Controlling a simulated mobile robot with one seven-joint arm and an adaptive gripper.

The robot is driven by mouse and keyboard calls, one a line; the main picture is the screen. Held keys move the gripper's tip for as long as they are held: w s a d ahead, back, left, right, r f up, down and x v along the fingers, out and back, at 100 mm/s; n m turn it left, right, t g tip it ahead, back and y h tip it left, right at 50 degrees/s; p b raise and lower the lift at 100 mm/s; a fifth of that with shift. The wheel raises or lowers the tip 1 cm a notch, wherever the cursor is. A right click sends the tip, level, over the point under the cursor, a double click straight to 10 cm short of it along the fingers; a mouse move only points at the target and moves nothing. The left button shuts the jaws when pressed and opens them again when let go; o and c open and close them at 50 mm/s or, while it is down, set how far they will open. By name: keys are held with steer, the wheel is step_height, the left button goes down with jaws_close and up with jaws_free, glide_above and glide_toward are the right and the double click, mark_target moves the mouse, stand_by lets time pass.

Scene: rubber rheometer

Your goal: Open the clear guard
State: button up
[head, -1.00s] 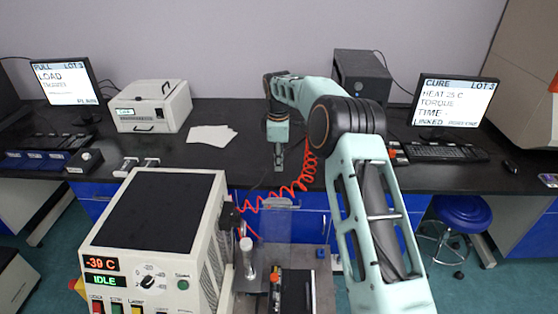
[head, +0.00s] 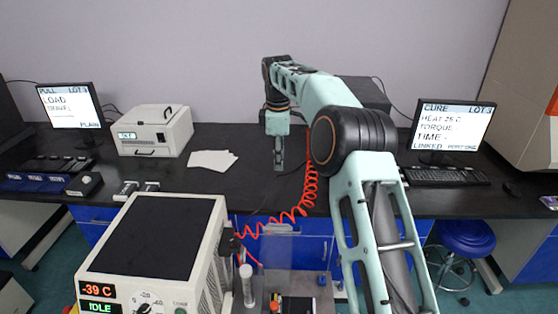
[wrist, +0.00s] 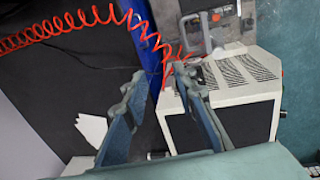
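The clear guard (head: 298,252) is a see-through panel at the bottom middle of the head view, right of the cream machine (head: 150,240). It stands in front of the blue bench cabinets, and its outline is faint. My gripper (head: 279,167) hangs fingers down, higher in the picture than the guard, and appears apart from it. In the wrist view my gripper (wrist: 160,82) has its two fingers spread with nothing between them. The machine's vented side shows there too, with a grey metal part (wrist: 208,30) beyond the fingers. I cannot make out the guard clearly in that view.
A coiled red hose (head: 300,208) hangs close to my gripper. The black bench (head: 350,190) carries a white box (head: 150,130), papers (head: 212,159) and two monitors. A blue stool (head: 466,240) stands at right. The bench top is clear around the papers.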

steer(key=shift+f+n+b, duration=0.3)
steer(key=shift+f+n, duration=0.1)
steer(key=shift+f, duration=0.05)
steer(key=c, duration=0.5)
steer(key=s+f+n+b, duration=0.1)
steer(key=f+n, duration=0.1)
steer(key=n, duration=0.1)
steer(key=s+f+n+t+b, duration=0.1)
steer(key=f+n, duration=0.1)
steer(key=s+f+n+b, duration=0.1)
steer(key=f+n+b, duration=0.1)
steer(key=f+n, duration=0.1)
steer(key=shift+s+f+n+t+h, duration=0.1)
steer(key=shift+s+n+t+h, duration=0.2)
steer(key=shift+h, duration=0.1)
jaws_close()
steer(key=n+t+b, duration=0.1)
steer(key=n+b, duration=0.2)
steer(key=n, duration=0.6)
glide_toward(274, 225)
steer(key=shift+y, duration=0.3)
steer(key=x, duration=0.4)
steer(key=s+x, duration=0.1)
steer(key=x, duration=0.2)
steer(key=shift+d+f, duration=0.15)
steer(key=shift+d, duration=0.15)
